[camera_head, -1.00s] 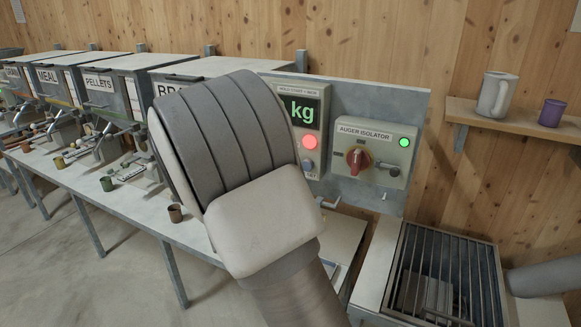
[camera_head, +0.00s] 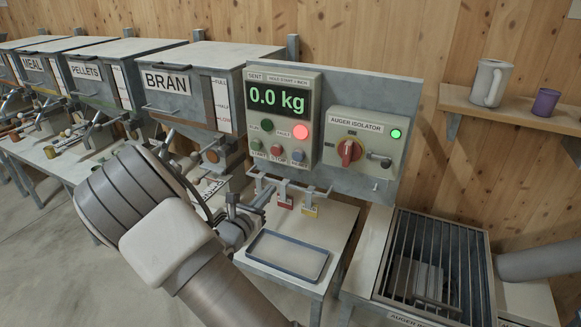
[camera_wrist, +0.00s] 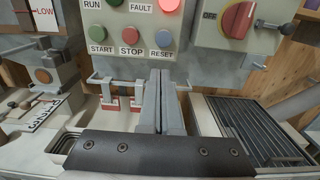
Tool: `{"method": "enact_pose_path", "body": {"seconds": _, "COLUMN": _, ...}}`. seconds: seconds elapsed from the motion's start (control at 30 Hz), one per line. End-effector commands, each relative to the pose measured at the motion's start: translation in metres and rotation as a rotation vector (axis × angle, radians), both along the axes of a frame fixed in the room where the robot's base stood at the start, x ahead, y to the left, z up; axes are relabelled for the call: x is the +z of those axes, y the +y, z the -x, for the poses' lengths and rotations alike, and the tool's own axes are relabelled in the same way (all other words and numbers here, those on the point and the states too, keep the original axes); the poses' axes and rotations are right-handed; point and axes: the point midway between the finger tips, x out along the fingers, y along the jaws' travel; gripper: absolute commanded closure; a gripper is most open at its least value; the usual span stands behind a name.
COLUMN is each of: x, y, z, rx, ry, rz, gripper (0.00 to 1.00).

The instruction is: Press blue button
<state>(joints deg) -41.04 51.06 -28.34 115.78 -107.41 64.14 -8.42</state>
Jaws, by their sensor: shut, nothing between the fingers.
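The blue button (camera_wrist: 163,38), labelled RESET, sits at the lower right of the control box in the wrist view. It also shows small in the head view (camera_head: 298,156), right of the red STOP button (camera_wrist: 131,36) and the green START button (camera_wrist: 101,33). My gripper (camera_wrist: 160,74) is shut and empty, its fingertips showing just below the RESET button in the picture. In the head view my gripper (camera_head: 264,194) is below and left of the control box (camera_head: 282,120). I see no contact with the button.
A red FAULT light (camera_head: 300,131) glows on the box, and the display (camera_head: 276,98) reads 0.0 kg. The auger isolator (camera_head: 365,146) with a red knob is to the right.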

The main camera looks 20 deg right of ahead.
Motion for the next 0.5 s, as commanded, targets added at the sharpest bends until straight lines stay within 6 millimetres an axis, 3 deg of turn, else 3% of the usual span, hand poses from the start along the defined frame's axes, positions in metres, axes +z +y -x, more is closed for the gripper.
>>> {"method": "enact_pose_path", "body": {"seconds": 0.23, "x": 0.001, "y": -0.015, "z": -0.013, "rx": -0.004, "ry": 0.001, "rz": 0.001, "gripper": 1.0}}
{"method": "enact_pose_path", "body": {"seconds": 0.5, "x": 0.002, "y": -0.056, "z": -0.053, "rx": -0.005, "ry": -0.001, "rz": -0.001, "gripper": 1.0}}
